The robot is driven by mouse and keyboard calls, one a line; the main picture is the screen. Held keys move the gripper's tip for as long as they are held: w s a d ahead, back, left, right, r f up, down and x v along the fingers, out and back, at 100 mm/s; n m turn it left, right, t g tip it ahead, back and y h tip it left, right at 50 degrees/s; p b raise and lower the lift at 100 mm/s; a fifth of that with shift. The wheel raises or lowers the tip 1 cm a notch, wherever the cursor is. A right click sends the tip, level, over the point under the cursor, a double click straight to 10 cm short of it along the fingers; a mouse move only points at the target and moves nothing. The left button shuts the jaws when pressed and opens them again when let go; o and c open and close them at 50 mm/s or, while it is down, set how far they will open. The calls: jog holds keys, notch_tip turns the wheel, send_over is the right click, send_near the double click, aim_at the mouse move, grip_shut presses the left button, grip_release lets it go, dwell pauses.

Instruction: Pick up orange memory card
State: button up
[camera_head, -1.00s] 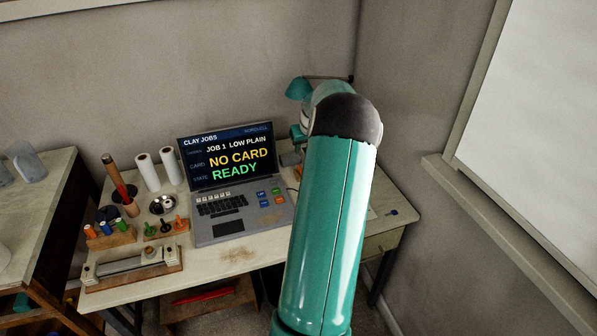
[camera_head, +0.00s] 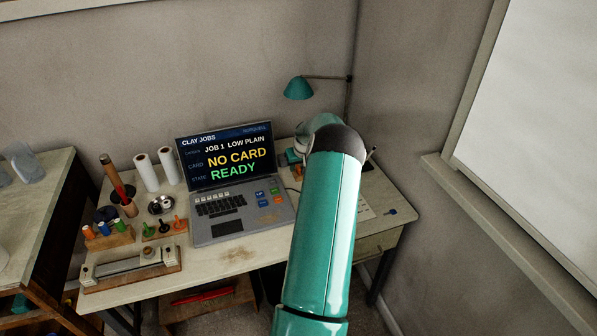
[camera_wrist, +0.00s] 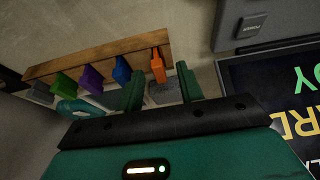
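The orange memory card (camera_wrist: 158,66) stands at the right end of a wooden rack (camera_wrist: 100,58) in the wrist view. Blue (camera_wrist: 121,68), purple (camera_wrist: 91,78) and green (camera_wrist: 62,83) cards stand in a row to its left. My gripper (camera_wrist: 161,82) is open, with a dark green finger on either side of the orange card in the picture. The card seems to lie just beyond the fingertips, and I see no contact. In the head view my arm hides the gripper and most of the rack area.
A laptop (camera_head: 225,229) reading "NO CARD" stands on the desk (camera_head: 140,290) left of my arm. White rolls (camera_head: 146,173), small tool blocks (camera_head: 108,240) and a roller are on the left. A wall is on the right.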

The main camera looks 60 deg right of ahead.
jog(key=shift+f, duration=0.15)
grip_shut()
dwell(0.4)
